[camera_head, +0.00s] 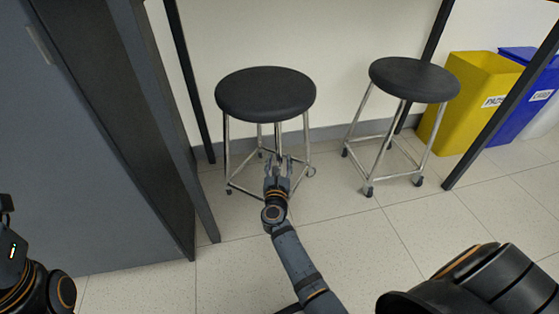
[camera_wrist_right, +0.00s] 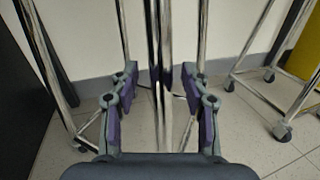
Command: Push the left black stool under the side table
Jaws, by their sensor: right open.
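The left black stool (camera_head: 265,94) stands upright in the head view, with a round black seat and chrome legs. It is between the table's dark legs, near the wall. My right gripper (camera_head: 278,165) is below the seat, in front of the stool's near legs. In the right wrist view the gripper (camera_wrist_right: 165,115) is open, with chrome legs (camera_wrist_right: 158,70) showing between and beyond its fingers. I cannot tell whether it touches them. The side table shows only by its dark legs (camera_head: 188,80); its top is out of view. My left gripper is not in view; only part of my left arm shows.
A second black stool (camera_head: 415,79) on casters stands to the right. A yellow bin (camera_head: 470,95) and a blue bin (camera_head: 530,85) are at the far right. A grey cabinet (camera_head: 75,150) fills the left. The tiled floor (camera_head: 370,245) in front is clear.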

